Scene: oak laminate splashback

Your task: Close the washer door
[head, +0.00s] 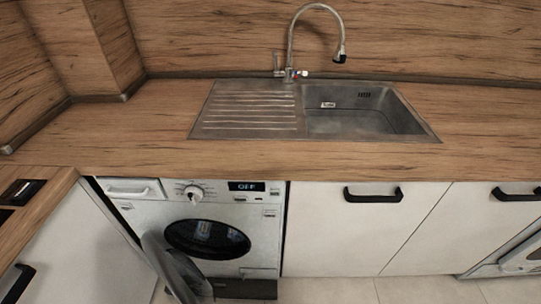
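The washer (259,223) is a white front-loader under the wooden counter, left of centre in the head view. Its display reads OFF. Its round door (176,272) stands wide open, hinged on the left side and swung out toward me. The dark drum opening (207,239) is exposed to the right of the door. The door's lower part reaches near the bottom edge of the picture. Neither my left nor my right gripper shows in the head view.
A steel sink (365,112) with a drainboard and a curved tap (291,40) is set in the counter (120,131). White cabinets with black handles (373,195) stand right of the washer. A side counter and white cabinet (75,250) close off the left. Tiled floor (335,291) shows below.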

